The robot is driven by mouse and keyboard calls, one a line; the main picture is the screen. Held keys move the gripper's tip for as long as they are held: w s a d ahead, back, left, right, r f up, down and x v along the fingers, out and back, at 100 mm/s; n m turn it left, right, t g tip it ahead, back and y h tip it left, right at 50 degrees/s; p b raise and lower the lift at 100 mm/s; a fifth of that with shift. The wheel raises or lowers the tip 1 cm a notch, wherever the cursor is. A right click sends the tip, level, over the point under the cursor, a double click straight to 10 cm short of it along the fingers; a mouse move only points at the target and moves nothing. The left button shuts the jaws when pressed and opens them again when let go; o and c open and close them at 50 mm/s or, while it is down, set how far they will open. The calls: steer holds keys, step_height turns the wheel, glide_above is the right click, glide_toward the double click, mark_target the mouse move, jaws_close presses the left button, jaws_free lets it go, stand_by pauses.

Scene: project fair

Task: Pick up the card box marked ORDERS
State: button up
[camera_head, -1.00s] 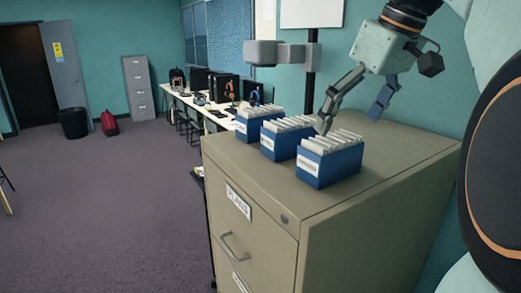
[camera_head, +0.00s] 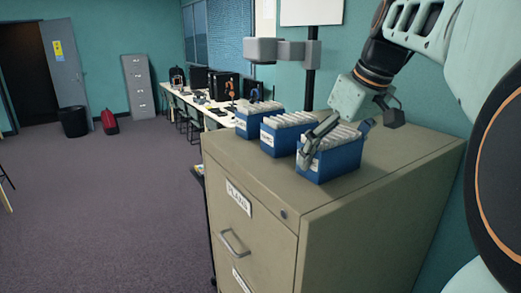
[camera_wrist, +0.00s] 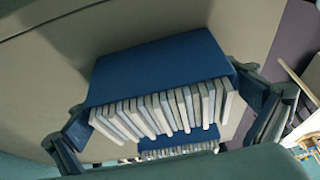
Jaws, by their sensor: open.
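Three blue card boxes full of white cards stand in a row on the cabinet: a near box (camera_head: 340,163), a middle box (camera_head: 286,145) and a far box (camera_head: 246,131). Their labels are too small to read, and my finger partly covers the near one's label, so I cannot tell which is marked ORDERS. My gripper (camera_head: 340,138) is open over the near box, with a finger at either end. In the wrist view the near box (camera_wrist: 160,72) lies between the spread fingers of my gripper (camera_wrist: 168,112). I see no clear grip on it.
The boxes stand on a beige filing cabinet (camera_head: 405,158) labelled PLANS, with clear top to their right. A grey bracket on a dark post (camera_head: 312,75) rises behind. A long table with computers (camera_head: 180,98) is farther back. The floor at left is open.

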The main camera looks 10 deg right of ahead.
steer(key=c, duration=1.1)
steer(key=shift+c, duration=0.2)
